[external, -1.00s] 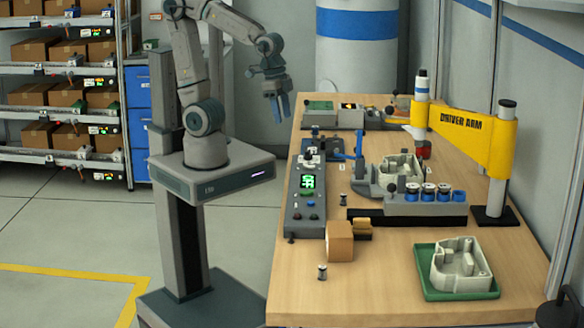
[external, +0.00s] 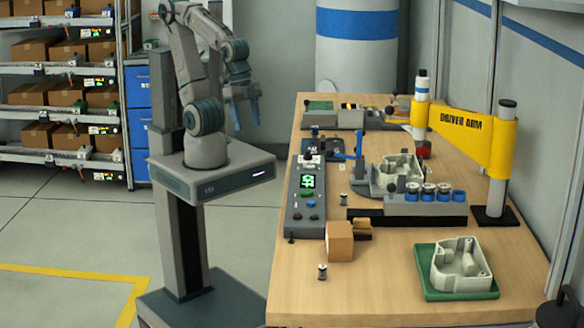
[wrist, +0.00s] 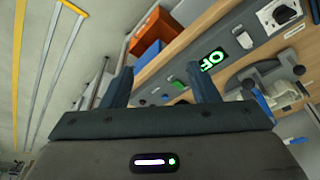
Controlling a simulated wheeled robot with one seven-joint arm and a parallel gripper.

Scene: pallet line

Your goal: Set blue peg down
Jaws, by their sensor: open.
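My gripper (external: 247,118) hangs off the left side of the workbench (external: 385,270), fingers down. In the wrist view its two blue-grey fingers (wrist: 162,78) are apart with nothing between them. An upright blue peg-like handle (external: 359,147) stands by the grey fixture at mid-bench, well right of my gripper. A blue upright part also shows at the right of the wrist view (wrist: 264,102). Several blue-ringed cylinders (external: 428,195) sit in a grey rack. I cannot tell which of these is the blue peg.
A grey control box (external: 307,212) with a green display lies along the bench's left edge. A grey-white housing (external: 400,168) sits in the fixture; another (external: 460,262) is on a green tray (external: 425,270). A yellow driver arm (external: 460,130) spans the right.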

